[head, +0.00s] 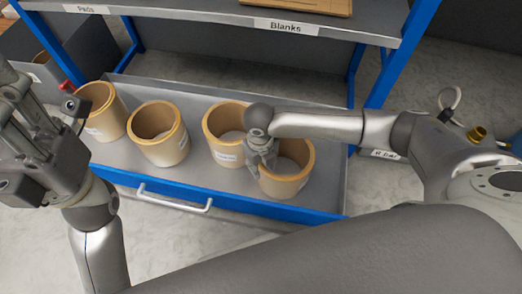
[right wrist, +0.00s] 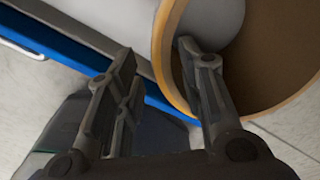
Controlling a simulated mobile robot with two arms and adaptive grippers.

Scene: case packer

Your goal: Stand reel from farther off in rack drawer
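Several tan, hollow reels with white labels stand upright in a row in the pulled-out grey rack drawer (head: 205,178). The rightmost reel (head: 287,184) is under my right gripper (head: 262,158). In the right wrist view this gripper (right wrist: 160,58) is open, with one finger outside the rim of the reel (right wrist: 168,35) and the other inside its mouth. A gap shows between the fingers and the wall. The other reels are a middle one (head: 222,150), another (head: 160,150) and a far-left one (head: 110,118). My left gripper (head: 18,105) is open and empty at the left edge.
The rack has blue posts and a shelf labelled Blanks (head: 286,27) above the drawer, with a wooden board (head: 310,5) on it. The drawer's white handle (head: 175,200) sticks out in front. A dark box (head: 35,65) stands at the left. Grey floor lies in front.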

